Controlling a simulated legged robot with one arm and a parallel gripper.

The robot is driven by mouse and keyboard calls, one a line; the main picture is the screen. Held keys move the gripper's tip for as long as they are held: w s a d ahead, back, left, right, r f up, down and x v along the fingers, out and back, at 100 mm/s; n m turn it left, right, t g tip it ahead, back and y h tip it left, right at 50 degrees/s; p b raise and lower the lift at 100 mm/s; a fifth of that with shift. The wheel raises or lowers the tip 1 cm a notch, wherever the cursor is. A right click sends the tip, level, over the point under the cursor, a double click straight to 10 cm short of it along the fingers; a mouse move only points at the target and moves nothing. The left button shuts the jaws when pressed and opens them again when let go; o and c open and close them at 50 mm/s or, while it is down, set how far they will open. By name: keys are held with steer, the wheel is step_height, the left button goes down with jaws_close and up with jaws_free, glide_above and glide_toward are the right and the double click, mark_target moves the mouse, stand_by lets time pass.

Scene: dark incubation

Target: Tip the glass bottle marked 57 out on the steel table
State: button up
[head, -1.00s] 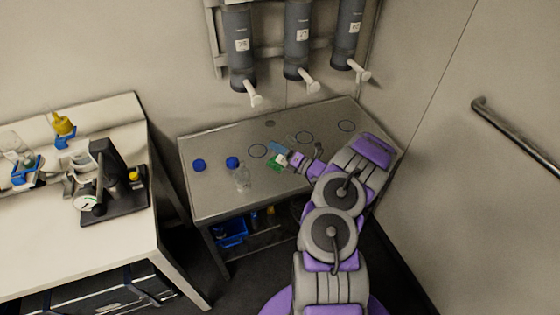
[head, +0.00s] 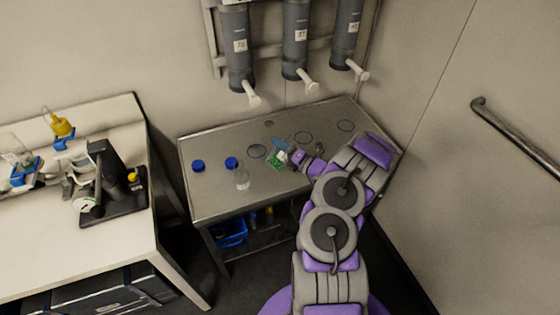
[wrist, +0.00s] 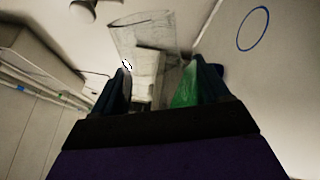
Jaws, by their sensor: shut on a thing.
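My gripper (head: 291,156) is over the middle of the steel table (head: 215,200), shut on a clear glass bottle (head: 282,143). In the wrist view the bottle (wrist: 143,35) lies between the two fingers (wrist: 163,85), its clear wide end reaching beyond them. A bright green patch (wrist: 186,90) shows by the right finger; I cannot tell whether it is liquid or a label. The number on the bottle is not readable. The bottle looks tilted, and its mouth is not clear to see. A second clear glass vessel (head: 242,180) stands on the table to the left.
Two blue caps (head: 198,166) (head: 232,163) lie on the table's left half. Grey dispensers (head: 296,40) with white spouts hang above the back. A white bench (head: 120,250) with a dark instrument (head: 112,185) stands left; a wall rail (head: 515,135) is right.

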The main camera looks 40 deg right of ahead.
steer(key=shift+d, duration=0.3)
steer(key=shift+a, duration=0.25)
steer(key=shift+r+m, duration=0.4)
steer(key=shift+m, duration=0.2)
steer(key=shift+d+m, duration=0.2)
steer(key=shift+m, duration=0.2)
steer(key=shift+d, duration=0.1)
